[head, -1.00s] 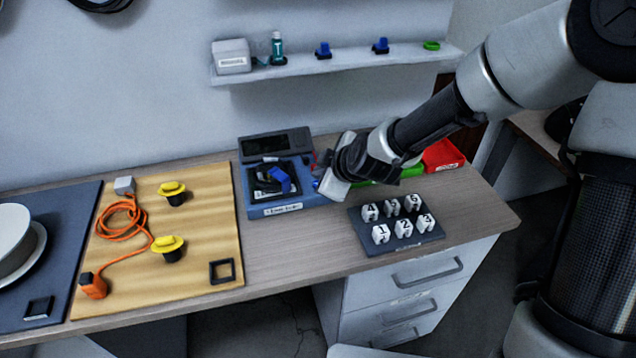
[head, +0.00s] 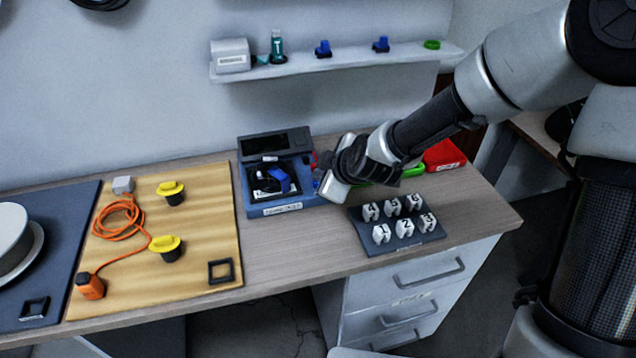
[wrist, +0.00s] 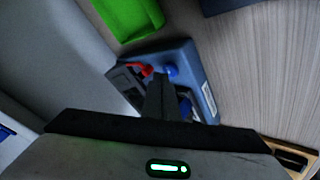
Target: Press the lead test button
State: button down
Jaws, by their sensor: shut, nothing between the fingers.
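The lead tester, a blue box (head: 282,209) with a dark raised screen (head: 272,144), stands at the back of the bench. A black and blue piece (head: 277,180) sits in its recess. In the wrist view the tester's blue side (wrist: 205,85) shows beyond my fingers, with a round blue knob (wrist: 171,71) and a red part (wrist: 147,69) by the fingertips. I cannot tell which is the button, nor whether I touch either. My gripper (head: 322,180) is shut and empty at the tester's right side; its fingers (wrist: 160,77) also show in the wrist view.
A dark tray (head: 372,244) with several numbered white pieces lies front right of my gripper. Green (head: 412,171) and red (head: 443,155) bins stand behind it. A wooden board (head: 205,215) with yellow knobs and orange cable is left. A shelf (head: 345,62) hangs above.

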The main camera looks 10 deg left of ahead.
jog(key=shift+f+b, duration=0.5)
dwell(0.3)
dwell(0.4)
jog(key=shift+r+p, duration=0.55)
jog(key=shift+r, duration=0.3)
jog(key=shift+r, duration=0.1)
jog(key=shift+r+p, duration=1.85)
jog(key=shift+r, duration=0.6)
